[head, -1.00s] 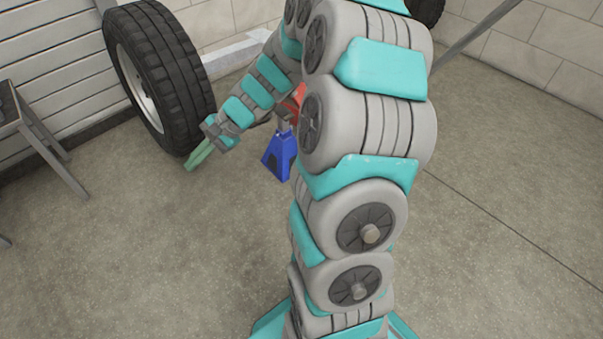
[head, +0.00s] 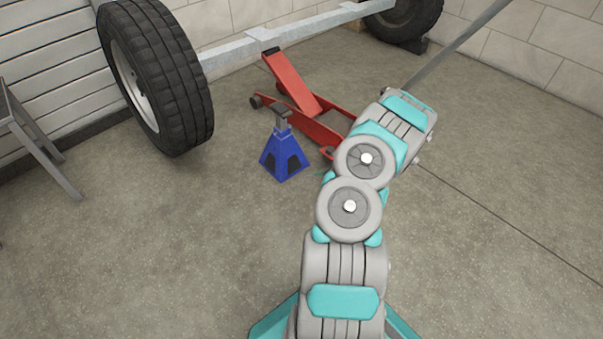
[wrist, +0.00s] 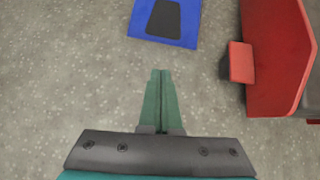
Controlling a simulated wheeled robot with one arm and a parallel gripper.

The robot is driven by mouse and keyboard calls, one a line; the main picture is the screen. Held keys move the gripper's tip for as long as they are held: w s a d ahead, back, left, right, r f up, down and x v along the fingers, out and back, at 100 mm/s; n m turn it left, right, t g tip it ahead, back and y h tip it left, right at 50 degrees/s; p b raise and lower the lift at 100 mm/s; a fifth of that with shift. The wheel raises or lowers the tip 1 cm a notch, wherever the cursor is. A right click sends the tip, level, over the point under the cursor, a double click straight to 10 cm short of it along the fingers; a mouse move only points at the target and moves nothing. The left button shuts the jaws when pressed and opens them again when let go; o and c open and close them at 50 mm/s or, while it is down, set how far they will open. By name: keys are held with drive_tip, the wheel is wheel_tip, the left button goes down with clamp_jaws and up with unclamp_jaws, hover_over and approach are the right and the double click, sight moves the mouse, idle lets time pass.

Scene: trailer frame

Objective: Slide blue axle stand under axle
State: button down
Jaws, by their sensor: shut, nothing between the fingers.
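The blue axle stand (head: 284,158) stands upright on the floor in the head view, in front of and apart from the grey axle (head: 262,47). Its lower part shows at the top of the wrist view (wrist: 192,28). My gripper (wrist: 162,72) is shut and empty in the wrist view, its green fingertips pointing at the stand with a gap of floor between. In the head view my gripper is hidden behind my arm, and at most a sliver of it shows near the stand's right side.
A large tyre (head: 165,80) is on the axle's left end. Open floor lies left of the stand.

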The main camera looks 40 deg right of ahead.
sight(296, 172)
drive_tip(key=x, duration=0.6)
drive_tip(key=s+f+b+x, duration=0.1)
drive_tip(key=x, duration=0.2)
drive_tip(key=shift+d+f, duration=0.2)
drive_tip(key=shift+d, duration=0.1)
drive_tip(key=w, duration=0.3)
drive_tip(key=shift+w+a+f, duration=0.1)
drive_tip(key=shift+f, duration=0.05)
drive_tip(key=shift+w+a, duration=0.15)
drive_tip(key=shift+w, duration=0.7)
